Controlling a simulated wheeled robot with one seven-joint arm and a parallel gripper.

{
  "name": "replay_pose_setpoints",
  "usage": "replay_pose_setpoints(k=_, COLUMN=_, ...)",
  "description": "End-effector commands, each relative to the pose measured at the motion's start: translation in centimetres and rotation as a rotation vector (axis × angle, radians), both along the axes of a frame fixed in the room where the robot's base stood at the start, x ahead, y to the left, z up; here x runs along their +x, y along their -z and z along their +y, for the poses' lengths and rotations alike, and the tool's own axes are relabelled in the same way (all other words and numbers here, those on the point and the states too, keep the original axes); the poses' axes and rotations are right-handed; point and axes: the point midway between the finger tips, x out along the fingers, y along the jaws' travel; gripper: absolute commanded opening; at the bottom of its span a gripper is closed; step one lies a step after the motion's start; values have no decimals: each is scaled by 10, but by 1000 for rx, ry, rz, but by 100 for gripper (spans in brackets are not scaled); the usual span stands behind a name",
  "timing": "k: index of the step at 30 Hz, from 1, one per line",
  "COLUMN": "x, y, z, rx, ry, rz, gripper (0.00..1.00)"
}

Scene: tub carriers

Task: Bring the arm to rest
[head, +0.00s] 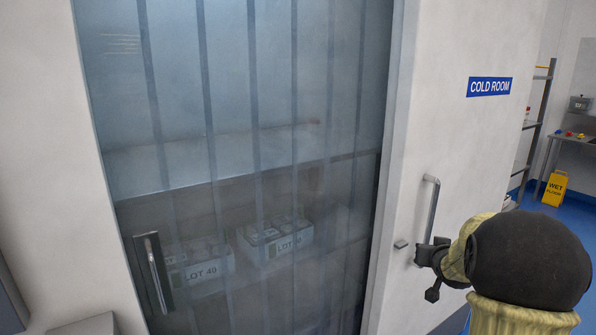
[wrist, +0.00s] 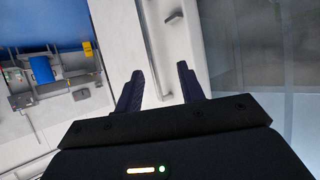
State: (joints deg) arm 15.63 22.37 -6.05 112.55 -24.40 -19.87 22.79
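My gripper (head: 424,257) is at the right of the head view, beside the lower end of a vertical grey pull handle (head: 431,205) on the white panel. In the wrist view my gripper (wrist: 159,88) has its two dark fingers spread apart, with nothing held between them. The white panel and a pale upright bar show beyond the fingertips. I cannot tell from these views whether a finger touches the handle. My arm is bent, with its dark rounded joint at the lower right of the head view.
Left of the handle is a misty cold-room window (head: 240,110) with hanging strips. Behind it, boxes marked LOT (head: 276,241) stand on a shelf. A COLD ROOM sign (head: 489,87) is on the panel. At far right are a yellow wet-floor sign (head: 555,189) and open blue floor.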

Motion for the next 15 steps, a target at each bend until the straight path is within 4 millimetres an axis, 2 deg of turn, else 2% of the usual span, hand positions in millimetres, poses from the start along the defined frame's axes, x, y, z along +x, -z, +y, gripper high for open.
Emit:
replay_pose_setpoints(k=1, x=-21, y=10, z=25, rx=13, ry=-9, rz=78, gripper=39)
replay_pose_setpoints(k=6, x=-96, y=48, z=89, rx=44, ry=-48, rz=337, gripper=39)
replay_pose_setpoints(k=8, x=-124, y=60, z=109, rx=52, ry=-70, rz=424, gripper=39)
replay_pose_setpoints(k=12, x=-196, y=84, z=151, rx=68, ry=-135, rz=623, gripper=39)
replay_pose_setpoints(k=15, x=-245, y=96, z=173, rx=79, ry=-183, rz=748, gripper=39)
